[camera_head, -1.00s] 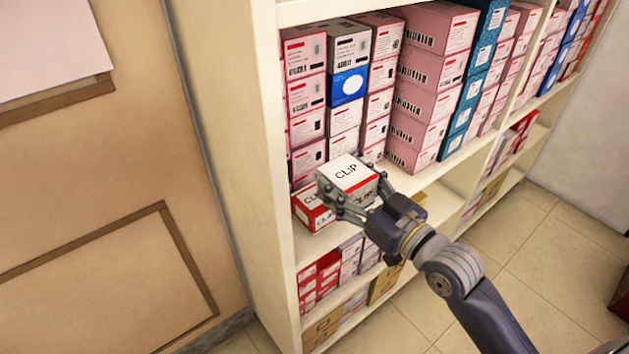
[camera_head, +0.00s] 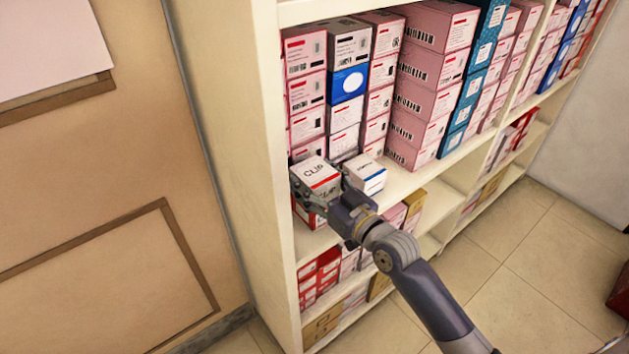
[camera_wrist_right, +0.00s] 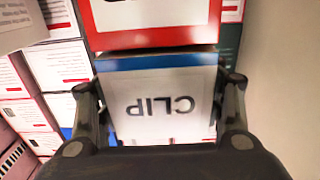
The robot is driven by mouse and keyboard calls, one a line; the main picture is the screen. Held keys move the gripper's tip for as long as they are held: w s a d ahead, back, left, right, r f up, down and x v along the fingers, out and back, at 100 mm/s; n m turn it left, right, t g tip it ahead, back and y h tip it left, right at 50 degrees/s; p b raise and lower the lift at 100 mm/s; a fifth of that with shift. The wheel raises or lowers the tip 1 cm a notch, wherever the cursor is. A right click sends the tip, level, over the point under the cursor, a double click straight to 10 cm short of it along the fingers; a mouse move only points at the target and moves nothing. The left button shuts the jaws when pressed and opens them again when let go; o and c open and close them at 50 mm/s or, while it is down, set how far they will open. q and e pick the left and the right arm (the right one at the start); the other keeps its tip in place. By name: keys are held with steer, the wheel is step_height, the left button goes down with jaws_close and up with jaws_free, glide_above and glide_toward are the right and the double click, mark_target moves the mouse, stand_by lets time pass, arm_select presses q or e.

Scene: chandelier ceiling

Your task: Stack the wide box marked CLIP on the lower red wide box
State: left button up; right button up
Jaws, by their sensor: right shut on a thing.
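I cannot tell whether the two boxes touch. My left gripper is not in view.
A white and blue box (camera_head: 366,174) stands just right of the gripper. Tall stacks of pink boxes (camera_head: 306,92) stand close behind. The shelf unit's side panel (camera_head: 245,150) is close on the left. The shelf board (camera_head: 405,182) has free room to the right.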

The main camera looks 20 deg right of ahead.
steer(key=shift+w+f, duration=0.1)
steer(key=shift+f, duration=0.15)
steer(key=o, duration=1.1)
steer(key=b+v, duration=0.1)
steer(key=v, duration=1.1)
steer(key=shift+r, duration=0.25)
